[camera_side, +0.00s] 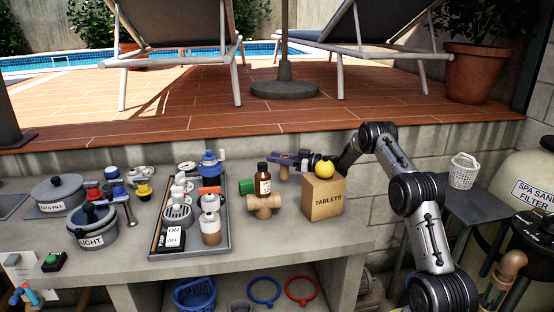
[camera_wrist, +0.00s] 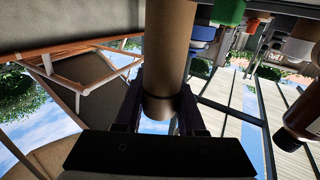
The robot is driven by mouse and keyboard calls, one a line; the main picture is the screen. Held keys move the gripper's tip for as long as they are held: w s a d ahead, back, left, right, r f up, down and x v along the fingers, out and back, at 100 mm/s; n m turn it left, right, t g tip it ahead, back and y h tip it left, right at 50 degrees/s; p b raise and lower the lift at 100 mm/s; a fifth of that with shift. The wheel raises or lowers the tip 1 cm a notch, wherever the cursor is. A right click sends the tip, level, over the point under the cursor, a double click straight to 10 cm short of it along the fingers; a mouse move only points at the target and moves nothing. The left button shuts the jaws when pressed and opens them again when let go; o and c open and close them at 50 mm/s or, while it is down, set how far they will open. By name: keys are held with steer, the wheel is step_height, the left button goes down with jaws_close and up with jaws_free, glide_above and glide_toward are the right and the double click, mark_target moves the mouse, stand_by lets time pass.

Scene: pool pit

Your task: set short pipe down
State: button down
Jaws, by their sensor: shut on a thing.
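The short pipe (camera_wrist: 168,60) is a tan cylinder that fills the middle of the wrist view and runs out of its top edge. My gripper (camera_wrist: 160,112) is shut on it, with one dark finger on each side near its end. In the side view my gripper (camera_side: 290,160) is low over the back of the counter, behind the brown bottle and left of the tablets box. Only a small tan part of the pipe (camera_side: 284,173) shows there. I cannot tell whether its lower end touches the counter.
A brown bottle (camera_side: 263,180) stands by a tan pipe fitting (camera_side: 264,205). A yellow ball (camera_side: 325,168) rests on the tablets box (camera_side: 323,199), close to my gripper. A green piece (camera_side: 246,186) and a crowded tray (camera_side: 225,240) are left. Counter in front of the fitting is clear.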

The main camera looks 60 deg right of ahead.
steer(key=shift+f, duration=0.7)
steer(key=c, duration=0.5)
jaws_free()
steer(key=v, duration=0.8)
steer(key=r+v, duration=0.1)
steer(key=v, duration=0.3)
